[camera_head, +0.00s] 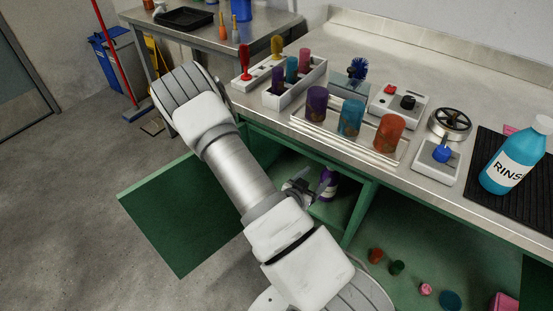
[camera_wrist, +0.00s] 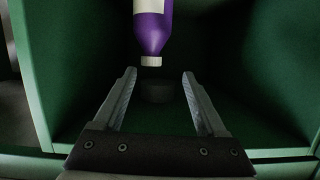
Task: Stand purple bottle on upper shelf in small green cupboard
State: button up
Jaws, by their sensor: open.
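The purple bottle (camera_head: 328,184) with a white label is inside the open green cupboard (camera_head: 357,215), in the head view. My gripper (camera_head: 314,188) is beside it there, partly hiding it. In the wrist view the bottle (camera_wrist: 152,32) is at the top centre, its white cap pointing towards my gripper (camera_wrist: 159,72). The fingers are open and apart, with nothing between them, and the cap is just beyond their tips. The bottle's far end is cut off by the frame. I cannot tell which shelf level it is on.
The cupboard's green door (camera_head: 180,215) stands open to the left. Green side walls (camera_wrist: 45,70) flank my gripper. A steel counter (camera_head: 400,60) above carries coloured cups (camera_head: 350,118), knobs and a blue rinse bottle (camera_head: 514,160). Small coloured items (camera_head: 397,267) lie at the lower right.

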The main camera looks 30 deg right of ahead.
jog(key=w+a+r+n+y, duration=0.1)
jog(key=w+a+r+y, duration=0.35)
jog(key=a, duration=0.25)
jog(key=w+a+r+n+y, duration=0.1)
jog(key=w+a+r+y, duration=0.35)
jog(key=a, duration=0.25)
jog(key=s+a+r+n+y, duration=0.2)
jog(key=a+r+y, duration=0.1)
jog(key=a+r, duration=0.4)
jog(key=s+a+r+n+y, duration=0.2)
jog(key=s+r+n, duration=0.3)
jog(key=s+r, duration=0.3)
jog(key=s+r+n, duration=0.2)
jog(key=s+r, duration=0.1)
jog(key=s, duration=0.3)
jog(key=s+r+n+g+h, duration=0.1)
jog(key=s+r, duration=0.3)
jog(key=s, duration=0.2)
jog(key=shift+d+r+n, duration=0.25)
jog(key=shift+d+n, duration=0.15)
jog(key=shift+d, duration=0.05)
